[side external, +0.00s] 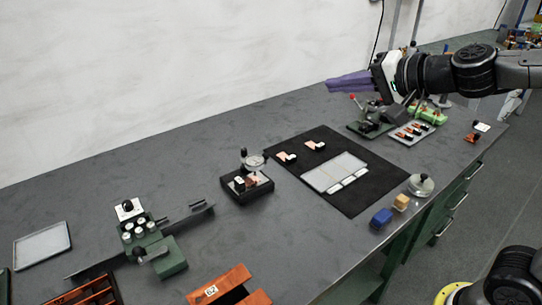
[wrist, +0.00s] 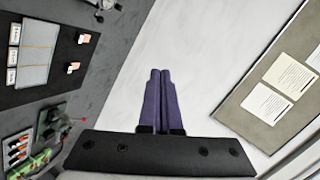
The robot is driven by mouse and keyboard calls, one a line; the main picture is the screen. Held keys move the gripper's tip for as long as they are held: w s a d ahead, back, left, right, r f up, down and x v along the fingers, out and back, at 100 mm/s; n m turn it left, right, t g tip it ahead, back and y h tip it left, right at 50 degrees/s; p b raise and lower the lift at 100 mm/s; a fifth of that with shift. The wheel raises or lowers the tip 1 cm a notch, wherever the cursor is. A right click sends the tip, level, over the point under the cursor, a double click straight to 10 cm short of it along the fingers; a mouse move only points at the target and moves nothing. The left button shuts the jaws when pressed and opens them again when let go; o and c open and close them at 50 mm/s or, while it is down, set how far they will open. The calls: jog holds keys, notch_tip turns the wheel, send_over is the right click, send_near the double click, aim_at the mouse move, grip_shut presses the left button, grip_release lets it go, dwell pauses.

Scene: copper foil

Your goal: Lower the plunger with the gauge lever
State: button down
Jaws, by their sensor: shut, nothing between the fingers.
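The dial gauge (side external: 254,161) stands upright on a dark block base (side external: 247,187) left of the black mat in the side view. A small dark knob shows at its top; its lever and plunger are too small to make out, and I cannot tell the plunger's height. A pale copper-coloured piece and a white block sit on the base under the dial. My gripper (side external: 332,86) is high at the back right, far from the gauge and touching nothing. Its purple fingers (wrist: 160,72) are together and empty in the wrist view.
The black mat (side external: 380,200) holds a pale tray (side external: 335,172) and small pieces. A device with a red-knobbed lever (side external: 352,97) stands below my gripper. A green fixture (side external: 172,258) is at left. The table's back left is clear.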

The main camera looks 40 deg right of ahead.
jog(key=w+f+m+g+h, duration=0.1)
jog(key=w+f+m, duration=0.3)
jog(key=f, duration=0.6)
jog(key=w+a+f+m+g+h, duration=0.1)
jog(key=w+f+m+g+h, duration=0.1)
jog(key=w+f, duration=0.5)
notch_tip(320, 180, down, 3)
jog(key=shift+w+a+f+m+g+h, duration=0.15)
jog(key=shift+w+m+g+h, duration=0.15)
jog(key=shift+m+g, duration=0.65)
send_near(267, 158)
jog(key=x, duration=0.5)
jog(key=shift+s+f, duration=0.3)
jog(key=shift+f, duration=0.05)
jog(key=shift+w+f, duration=0.3)
jog(key=shift+w, duration=0.45)
